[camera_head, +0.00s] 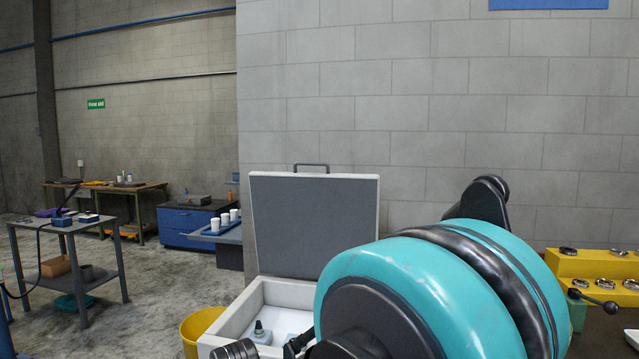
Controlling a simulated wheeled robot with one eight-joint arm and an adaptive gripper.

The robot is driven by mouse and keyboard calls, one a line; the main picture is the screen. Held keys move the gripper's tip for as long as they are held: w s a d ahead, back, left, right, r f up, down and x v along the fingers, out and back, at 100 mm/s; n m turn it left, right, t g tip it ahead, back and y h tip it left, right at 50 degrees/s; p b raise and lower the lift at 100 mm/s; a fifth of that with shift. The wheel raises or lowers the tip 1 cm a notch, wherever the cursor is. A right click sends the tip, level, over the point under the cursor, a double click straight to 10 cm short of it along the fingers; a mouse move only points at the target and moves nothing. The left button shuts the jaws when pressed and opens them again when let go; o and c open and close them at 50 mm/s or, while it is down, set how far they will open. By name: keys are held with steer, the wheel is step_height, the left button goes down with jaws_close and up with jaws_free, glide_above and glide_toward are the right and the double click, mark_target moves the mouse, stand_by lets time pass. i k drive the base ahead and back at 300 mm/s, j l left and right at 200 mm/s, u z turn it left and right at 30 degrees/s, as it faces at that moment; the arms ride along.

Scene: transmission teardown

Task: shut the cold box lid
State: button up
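The cold box (232,325) is a white open-topped box at the lower middle, partly hidden behind my teal arm. Its lid (312,225) stands open and upright at the back, with a grey inner face, a pale rim and a dark handle (311,166) on its top edge. A small grey bottle with a dark cap (260,331) stands inside the box. My arm's large teal joint fills the lower right and covers the box's right side. Dark parts at the bottom edge, in front of the box, may belong to my gripper; its fingers cannot be made out.
A yellow bin (197,330) stands left of the box. A yellow rack (600,275) with metal rings is at the right. A blue tray (222,229) with white cups is behind the box at left. A grey table (68,224) stands far left, with open floor between.

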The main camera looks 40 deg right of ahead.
mark_target(302, 221)
steer(key=z, duration=1.1)
